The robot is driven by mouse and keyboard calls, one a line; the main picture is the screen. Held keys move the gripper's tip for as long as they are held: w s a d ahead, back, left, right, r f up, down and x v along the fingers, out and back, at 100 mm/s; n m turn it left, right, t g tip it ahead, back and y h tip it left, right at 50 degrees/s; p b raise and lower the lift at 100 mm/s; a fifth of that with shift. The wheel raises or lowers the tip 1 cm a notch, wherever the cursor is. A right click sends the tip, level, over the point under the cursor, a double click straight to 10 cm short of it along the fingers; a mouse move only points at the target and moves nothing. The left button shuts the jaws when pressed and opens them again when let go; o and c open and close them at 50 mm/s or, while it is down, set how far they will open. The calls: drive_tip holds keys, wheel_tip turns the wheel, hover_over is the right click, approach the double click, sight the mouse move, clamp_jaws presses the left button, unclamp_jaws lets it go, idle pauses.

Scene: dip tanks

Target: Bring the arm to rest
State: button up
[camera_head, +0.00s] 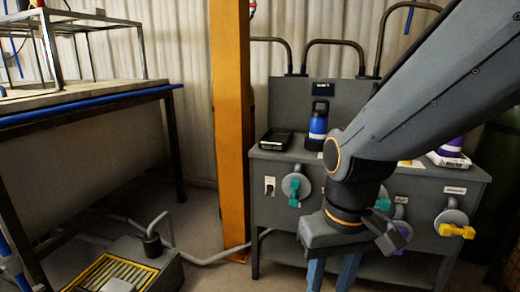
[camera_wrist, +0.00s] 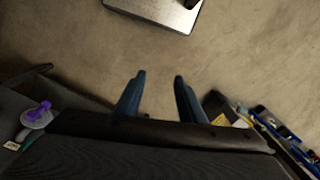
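My arm reaches in from the upper right of the head view and crosses in front of the grey bench with valves. My gripper (camera_head: 332,272) hangs at its end, pointing down, low in front of the bench. Its two blue fingers also show in the wrist view (camera_wrist: 160,76), apart, with only bare floor between them. It holds nothing. The fingertips are cut off at the lower edge of the head view. My arm and wrist hide part of the bench front.
The grey bench (camera_head: 270,225) carries a blue bottle (camera_head: 317,127), a black tray (camera_head: 276,139) and valves, including a teal (camera_head: 294,190) and a yellow one (camera_head: 455,231). An orange post (camera_head: 230,120) stands left of it. A yellow-grated box (camera_head: 115,275) sits on the floor.

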drive_tip(key=d+r+m+p, duration=0.2)
drive_tip(key=d+r+p, duration=0.4)
drive_tip(key=p, duration=0.6)
drive_tip(key=shift+s+d+r+h, duration=0.15)
drive_tip(key=shift+d+r+h, duration=0.2)
drive_tip(key=shift+d, duration=0.25)
